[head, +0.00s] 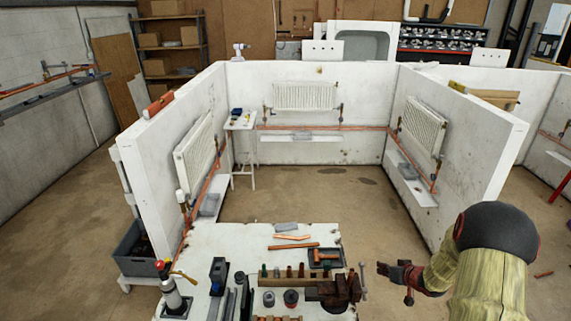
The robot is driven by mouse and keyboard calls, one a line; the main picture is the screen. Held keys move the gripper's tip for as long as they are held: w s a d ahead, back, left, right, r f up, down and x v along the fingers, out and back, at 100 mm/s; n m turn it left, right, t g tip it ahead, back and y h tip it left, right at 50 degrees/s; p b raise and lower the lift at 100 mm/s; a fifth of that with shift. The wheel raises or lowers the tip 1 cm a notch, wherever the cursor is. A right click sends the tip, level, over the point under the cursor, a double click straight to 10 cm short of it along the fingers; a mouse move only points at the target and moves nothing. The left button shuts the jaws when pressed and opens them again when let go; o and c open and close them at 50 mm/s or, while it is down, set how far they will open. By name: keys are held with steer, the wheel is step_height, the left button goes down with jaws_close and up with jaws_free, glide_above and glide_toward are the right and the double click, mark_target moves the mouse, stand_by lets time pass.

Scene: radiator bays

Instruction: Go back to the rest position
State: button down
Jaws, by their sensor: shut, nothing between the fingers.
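My arm comes in from the lower right, with a large dark joint and pale yellow links. My gripper (384,277) is at its end, small and dark with some red. It is just right of the bench (215,238) and close to the vise (337,291). From this view I cannot tell how high it is above the floor. It appears shut and holds nothing that I can see.
The bench carries copper pipe pieces (293,246), a torch bottle (171,292) and a wooden rack (285,278) of small parts. White walled bays with radiators (304,96) stand beyond it. Open floor (290,208) lies inside the middle bay. A grey crate (138,250) is at left.

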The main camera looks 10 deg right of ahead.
steer(key=s+d+f+g+h, duration=0.25)
steer(key=s+d+f, duration=0.2)
steer(key=s, duration=0.25)
steer(key=s+a+r+m+g+h+b, duration=0.15)
steer(key=s+r+g, duration=0.25)
steer(key=s, duration=0.5)
steer(key=s+a+r+n+y+b, duration=0.1)
steer(key=s+a+r+b, duration=0.4)
steer(key=a, duration=0.7)
steer(key=s+a+r+n+t+y+b, duration=0.1)
steer(key=s+a+r+b, duration=0.3)
steer(key=a, duration=0.8)
steer(key=s+a+r+n+t+y+b, duration=0.1)
steer(key=s+a+r+b, duration=0.4)
steer(key=a, duration=0.7)
steer(key=shift+s+r+y+b, duration=0.35)
steer(key=shift+r+y+b, duration=0.05)
steer(key=shift+r+b, duration=0.35)
